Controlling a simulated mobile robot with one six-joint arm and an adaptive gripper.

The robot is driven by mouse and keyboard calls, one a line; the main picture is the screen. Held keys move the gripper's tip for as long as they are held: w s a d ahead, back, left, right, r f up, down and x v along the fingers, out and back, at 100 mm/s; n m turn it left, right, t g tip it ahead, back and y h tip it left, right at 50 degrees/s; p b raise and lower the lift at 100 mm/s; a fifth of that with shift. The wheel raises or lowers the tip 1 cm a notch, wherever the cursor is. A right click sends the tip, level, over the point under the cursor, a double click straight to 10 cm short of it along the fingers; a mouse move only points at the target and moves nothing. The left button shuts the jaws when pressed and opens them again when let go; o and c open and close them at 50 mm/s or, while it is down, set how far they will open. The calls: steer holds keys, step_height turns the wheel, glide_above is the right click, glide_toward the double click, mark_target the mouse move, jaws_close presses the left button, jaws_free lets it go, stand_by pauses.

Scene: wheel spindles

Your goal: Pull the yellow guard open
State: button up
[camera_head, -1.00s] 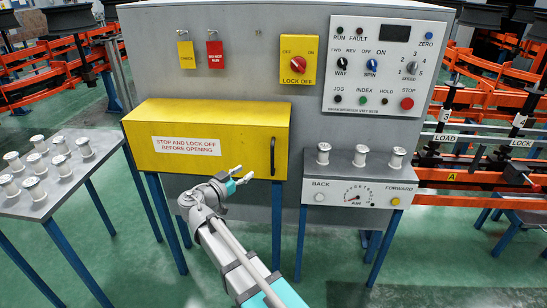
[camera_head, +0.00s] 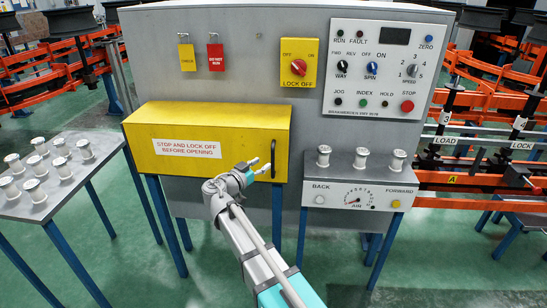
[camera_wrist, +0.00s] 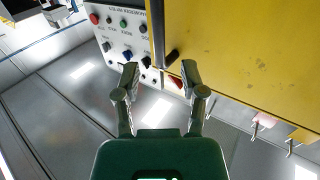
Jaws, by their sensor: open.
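The yellow guard (camera_head: 215,131) is a closed box front on the grey machine, with a white label saying to stop and lock off before opening. Its black upright handle (camera_head: 273,158) is near its right end. My gripper (camera_head: 260,168) is open and empty, just left of the handle's lower part in the head view. In the wrist view my open fingers (camera_wrist: 159,72) point toward the guard (camera_wrist: 245,50), whose yellow face fills the upper right. A short dark piece (camera_wrist: 172,57), perhaps the handle, shows just beyond and between the fingertips; contact cannot be told.
A lock-off switch (camera_head: 298,67) with a red knob is above the guard. A control panel (camera_head: 385,68) is at upper right. A shelf (camera_head: 359,173) with several spindles juts out right of the handle. A table (camera_head: 45,205) with more spindles stands left.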

mark_target(272, 157)
steer(key=shift+x, duration=3.1)
steer(key=shift+c, duration=0.3)
jaws_close()
steer(key=shift+d, duration=0.1)
